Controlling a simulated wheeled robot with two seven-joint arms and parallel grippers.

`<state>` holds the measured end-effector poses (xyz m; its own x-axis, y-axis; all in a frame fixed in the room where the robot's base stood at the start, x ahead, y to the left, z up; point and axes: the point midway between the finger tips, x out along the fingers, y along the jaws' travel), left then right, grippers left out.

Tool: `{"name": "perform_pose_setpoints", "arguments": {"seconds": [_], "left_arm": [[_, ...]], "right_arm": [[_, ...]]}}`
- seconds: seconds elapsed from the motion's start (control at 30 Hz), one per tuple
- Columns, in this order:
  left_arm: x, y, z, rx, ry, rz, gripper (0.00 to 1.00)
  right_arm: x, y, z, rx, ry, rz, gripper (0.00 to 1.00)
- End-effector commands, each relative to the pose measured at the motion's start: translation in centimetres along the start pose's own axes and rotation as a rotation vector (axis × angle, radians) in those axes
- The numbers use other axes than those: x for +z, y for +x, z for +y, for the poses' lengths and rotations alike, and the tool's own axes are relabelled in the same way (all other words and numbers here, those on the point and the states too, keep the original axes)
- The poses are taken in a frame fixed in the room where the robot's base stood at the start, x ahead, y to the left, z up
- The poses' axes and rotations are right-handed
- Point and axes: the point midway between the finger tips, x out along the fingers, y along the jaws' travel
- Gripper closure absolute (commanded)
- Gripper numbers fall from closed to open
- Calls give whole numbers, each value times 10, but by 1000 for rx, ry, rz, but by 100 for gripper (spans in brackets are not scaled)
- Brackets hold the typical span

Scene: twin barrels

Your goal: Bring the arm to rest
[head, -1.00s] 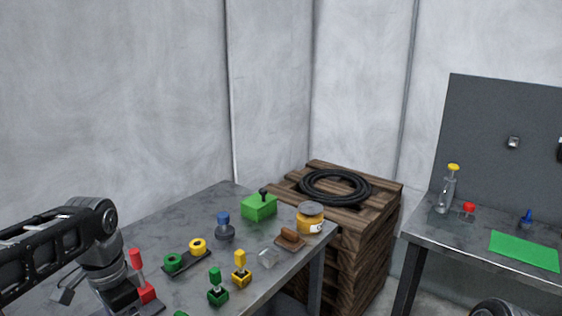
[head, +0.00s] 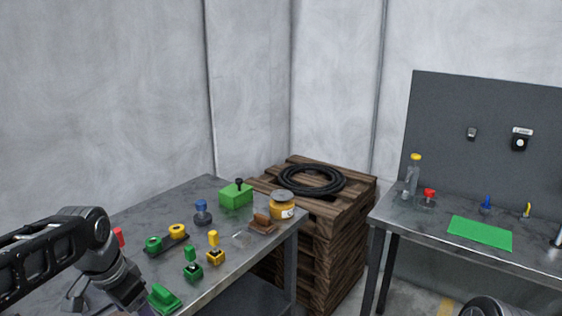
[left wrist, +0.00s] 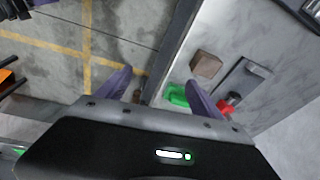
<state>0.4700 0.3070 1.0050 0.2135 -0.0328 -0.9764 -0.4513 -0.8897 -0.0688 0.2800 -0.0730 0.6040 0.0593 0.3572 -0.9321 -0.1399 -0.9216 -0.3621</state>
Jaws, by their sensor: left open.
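My left arm (head: 100,245) comes in from the left in the head view and reaches over the near left part of the left table (head: 245,265). Its fingertips are cut off or hidden there. In the left wrist view my left gripper (left wrist: 158,90) has its two purple fingers spread, with nothing held between them. A table edge and the floor show beyond the fingers. My right gripper is not in view.
The left table holds a green box (head: 236,196), a yellow jar (head: 283,207), a green block (head: 164,299) and several small coloured pieces. A pallet stack (head: 345,240) bears a coiled black hose (head: 312,180). The right table (head: 400,229) carries a green mat (head: 480,233).

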Motion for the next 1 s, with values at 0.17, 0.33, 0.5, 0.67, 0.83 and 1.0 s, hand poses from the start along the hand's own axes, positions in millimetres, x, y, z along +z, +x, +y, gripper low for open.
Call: {"name": "perform_pose_setpoints", "arguments": {"seconds": [0.17, 0.33, 0.5, 0.67, 0.83, 1.0], "left_arm": [[-33, 27, 6, -7, -78, 127, 24], [-64, 86, 31, 36, -190, 241, 24], [-69, 193, 96, 144, -390, 309, 24], [-17, 285, 176, 232, -585, 259, 24], [65, 337, 255, 290, -674, 103, 24], [124, 352, 306, 340, -666, -51, 24]], "right_arm": [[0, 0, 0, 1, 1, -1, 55], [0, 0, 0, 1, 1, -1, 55], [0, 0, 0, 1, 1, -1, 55], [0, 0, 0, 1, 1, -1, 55], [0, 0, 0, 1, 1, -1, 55], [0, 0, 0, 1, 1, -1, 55]]}}
